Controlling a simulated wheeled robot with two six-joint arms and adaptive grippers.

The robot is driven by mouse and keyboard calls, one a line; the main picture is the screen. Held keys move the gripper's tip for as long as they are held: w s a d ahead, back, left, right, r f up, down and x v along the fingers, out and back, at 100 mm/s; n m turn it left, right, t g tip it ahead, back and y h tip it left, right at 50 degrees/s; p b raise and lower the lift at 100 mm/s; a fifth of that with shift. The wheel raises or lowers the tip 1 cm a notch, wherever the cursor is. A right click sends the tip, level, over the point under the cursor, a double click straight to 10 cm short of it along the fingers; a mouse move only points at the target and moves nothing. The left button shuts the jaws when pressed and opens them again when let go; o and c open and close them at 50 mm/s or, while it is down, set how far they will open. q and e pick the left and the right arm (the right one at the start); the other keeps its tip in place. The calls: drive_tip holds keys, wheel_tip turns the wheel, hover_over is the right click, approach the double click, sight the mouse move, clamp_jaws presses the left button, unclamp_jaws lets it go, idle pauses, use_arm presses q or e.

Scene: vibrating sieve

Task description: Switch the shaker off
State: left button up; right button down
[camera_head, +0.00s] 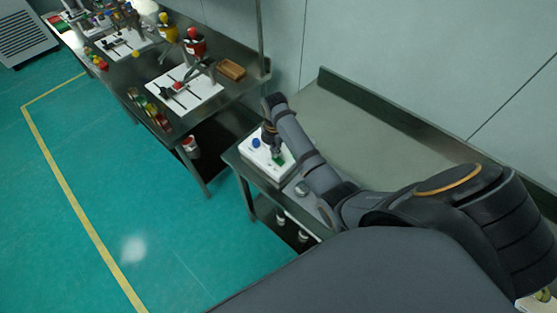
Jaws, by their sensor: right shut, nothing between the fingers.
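A white box-shaped device (254,159), which I take to be the shaker's control unit, sits on the near metal bench. It has a blue knob (256,142) on its left and a green part (279,157) on its right. My right arm reaches over from the right, and my right gripper (275,149) points down over the device, close to the green part. The gripper is shut and empty. I cannot tell whether its tips touch the device. The arm hides part of the device's far side. My left gripper is out of view.
A second bench further left holds a white board (190,101), a wooden tray (232,69) and several coloured items. A gap separates the benches. A wall stands behind.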

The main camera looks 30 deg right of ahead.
drive_tip(key=shift+f+b, duration=0.35)
drive_tip(key=shift+f, duration=0.5)
idle(0.3)
wheel_tip(320, 180, up, 3)
drive_tip(key=shift+f+p, duration=0.1)
drive_tip(key=shift+p, duration=1)
drive_tip(key=shift+r, duration=2.15)
